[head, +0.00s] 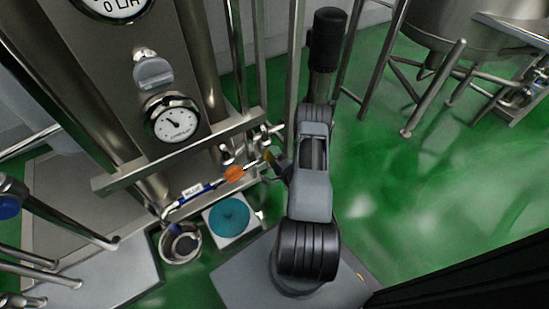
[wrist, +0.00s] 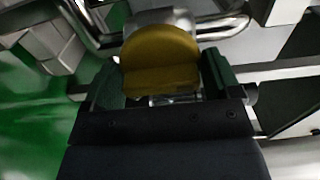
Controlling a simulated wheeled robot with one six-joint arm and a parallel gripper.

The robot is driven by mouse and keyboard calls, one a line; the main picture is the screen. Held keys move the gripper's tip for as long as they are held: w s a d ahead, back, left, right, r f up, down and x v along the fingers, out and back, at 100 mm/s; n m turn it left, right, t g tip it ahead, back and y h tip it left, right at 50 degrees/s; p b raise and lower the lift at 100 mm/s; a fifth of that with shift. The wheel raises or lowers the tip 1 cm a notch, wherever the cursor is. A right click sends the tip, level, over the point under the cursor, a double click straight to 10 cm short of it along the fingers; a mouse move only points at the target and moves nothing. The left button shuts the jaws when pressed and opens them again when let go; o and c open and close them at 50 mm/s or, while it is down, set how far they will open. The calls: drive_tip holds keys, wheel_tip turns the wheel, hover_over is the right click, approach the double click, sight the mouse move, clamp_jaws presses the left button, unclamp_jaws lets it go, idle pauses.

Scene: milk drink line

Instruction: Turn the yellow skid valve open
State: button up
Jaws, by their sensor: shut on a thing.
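The yellow skid valve (wrist: 160,50) fills the top middle of the wrist view as a rounded, dull yellow handle. My gripper (wrist: 163,84) is shut on it, with one dark finger on each side. A pale round body shows behind the handle. In the head view my gripper (head: 274,160) reaches left from my arm to the pipework at the skid's lower edge. Only a small yellow patch of the valve (head: 267,156) shows there, mostly hidden by my gripper. I cannot tell from these frames how far the handle is turned.
Below are a metal bucket (head: 166,246) and a teal disc (head: 229,216). A pressure gauge (head: 173,120) is above.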

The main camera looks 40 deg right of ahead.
idle(0.5)
drive_tip(key=o, duration=0.7)
drive_tip(key=shift+s, duration=0.1)
drive_tip(key=s+p, duration=0.1)
drive_tip(key=s, duration=0.3)
drive_tip(key=s+p, duration=0.1)
drive_tip(key=s, duration=0.4)
drive_tip(key=s+p, duration=0.1)
drive_tip(key=s, duration=0.3)
drive_tip(key=shift+s+a, duration=0.3)
drive_tip(key=shift+a, duration=0.05)
